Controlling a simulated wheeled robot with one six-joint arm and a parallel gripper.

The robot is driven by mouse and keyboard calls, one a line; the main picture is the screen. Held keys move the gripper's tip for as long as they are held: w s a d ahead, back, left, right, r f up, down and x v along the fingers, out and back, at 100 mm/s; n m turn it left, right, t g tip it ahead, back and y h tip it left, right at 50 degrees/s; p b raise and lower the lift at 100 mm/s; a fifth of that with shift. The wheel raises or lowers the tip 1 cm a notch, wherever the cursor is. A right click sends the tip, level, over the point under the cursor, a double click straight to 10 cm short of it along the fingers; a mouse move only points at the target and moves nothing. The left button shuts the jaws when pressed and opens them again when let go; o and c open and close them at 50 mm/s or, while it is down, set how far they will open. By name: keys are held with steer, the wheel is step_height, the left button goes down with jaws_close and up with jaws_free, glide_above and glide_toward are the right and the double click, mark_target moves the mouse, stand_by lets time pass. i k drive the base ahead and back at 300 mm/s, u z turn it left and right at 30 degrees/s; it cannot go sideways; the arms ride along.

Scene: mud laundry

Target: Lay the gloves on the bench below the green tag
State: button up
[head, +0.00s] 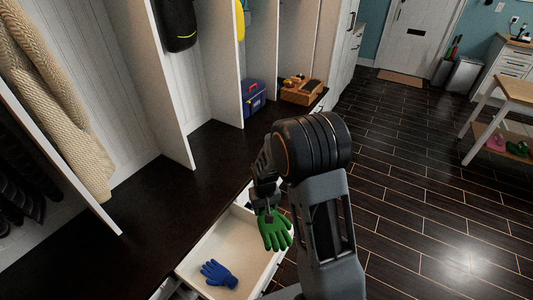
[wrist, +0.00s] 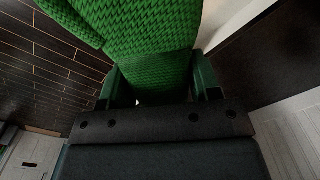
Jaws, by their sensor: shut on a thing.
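A green glove (head: 275,231) hangs from my gripper (head: 267,213) above the right side of an open drawer, in the head view. The gripper is shut on it. In the wrist view the green knit glove (wrist: 150,35) fills the top middle, between the fingers of my gripper (wrist: 160,85). A blue glove (head: 219,274) lies flat inside the drawer. The dark bench top (head: 130,205) runs along the cubbies, above and left of the drawer. I see no green tag in either view.
The open white drawer (head: 262,277) juts out from below the bench. White dividers (head: 170,75) split the cubbies. A blue box (head: 253,98) and a wooden caddy (head: 300,90) stand on the bench's far part. A cream knit garment (head: 60,100) hangs at left. The near bench is bare.

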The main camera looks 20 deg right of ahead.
mark_target(239, 165)
steer(key=z, duration=1.15)
steer(key=i, duration=2.8)
steer(key=u, duration=3.45)
